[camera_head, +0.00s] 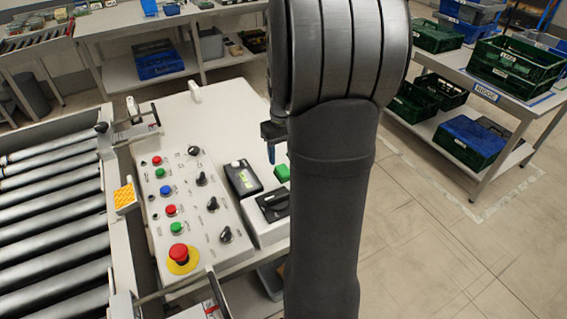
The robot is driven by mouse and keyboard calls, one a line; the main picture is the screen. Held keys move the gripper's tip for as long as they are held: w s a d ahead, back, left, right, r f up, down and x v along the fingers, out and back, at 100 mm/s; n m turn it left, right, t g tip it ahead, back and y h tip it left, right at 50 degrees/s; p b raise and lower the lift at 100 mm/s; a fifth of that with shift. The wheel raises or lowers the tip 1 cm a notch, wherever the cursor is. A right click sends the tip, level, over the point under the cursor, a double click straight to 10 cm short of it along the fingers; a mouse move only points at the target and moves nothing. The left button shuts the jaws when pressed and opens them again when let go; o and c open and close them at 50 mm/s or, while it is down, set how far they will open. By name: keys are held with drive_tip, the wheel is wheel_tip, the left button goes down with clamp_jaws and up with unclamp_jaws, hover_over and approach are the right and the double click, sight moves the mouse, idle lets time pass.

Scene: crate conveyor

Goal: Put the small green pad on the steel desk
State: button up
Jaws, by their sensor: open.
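A small green pad (283,172) shows just left of my arm, beside a black box with a round white top. My arm hides what lies to its right. A pale desk (220,112) stands under the sloped control panel; I cannot tell whether it is steel. My gripper (271,153) is mostly hidden behind my arm. Its dark body and one blue-tipped finger show just above and left of the pad, apart from it in the picture. The gripper is open, and I see nothing held in it.
A control panel (182,205) carries several buttons and knobs and a red emergency stop (178,251). A roller conveyor (55,215) runs at the left. A black box (243,180) and a black-handled switch (273,205) stand near the pad. Green crates (515,66) are on the right table.

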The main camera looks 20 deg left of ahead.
wheel_tip(320, 180, up, 7)
drive_tip(key=shift+f, duration=0.2)
drive_tip(key=shift+f, duration=0.1)
wheel_tip(320, 180, down, 12)
drive_tip(key=shift+f, duration=0.1)
wheel_tip(320, 180, up, 3)
drive_tip(key=shift+f, duration=0.1)
drive_tip(key=shift+r, duration=0.5)
drive_tip(key=shift+f, duration=0.1)
